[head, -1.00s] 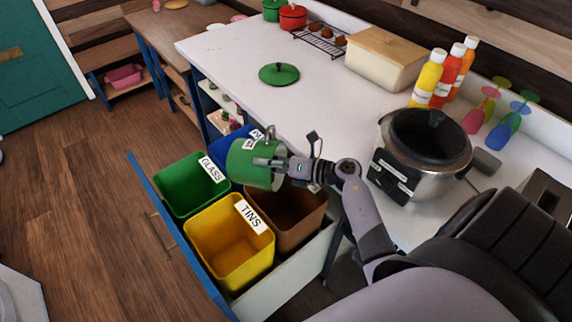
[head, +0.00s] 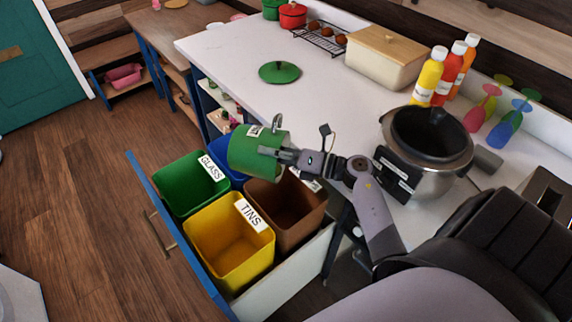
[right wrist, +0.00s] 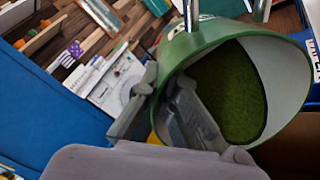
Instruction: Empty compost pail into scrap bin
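The green compost pail (head: 255,151) is held tilted in the air above the back part of the open drawer, near the brown bin (head: 287,212). My right gripper (head: 284,155) is shut on the pail's wall. In the right wrist view the pail (right wrist: 180,50) shows its open mouth, with a green mass (right wrist: 228,92) inside; my right gripper's fingers (right wrist: 165,112) are at the rim. The brown bin's label is mostly hidden behind my gripper and arm, so I cannot read it. My left gripper is not in view.
The drawer also holds a green GLASS bin (head: 188,188), a yellow TINS bin (head: 232,250) and a partly hidden blue bin (head: 224,158). A green lid (head: 279,72) lies on the white counter (head: 325,105). A large cooker (head: 430,150) stands close to my right arm.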

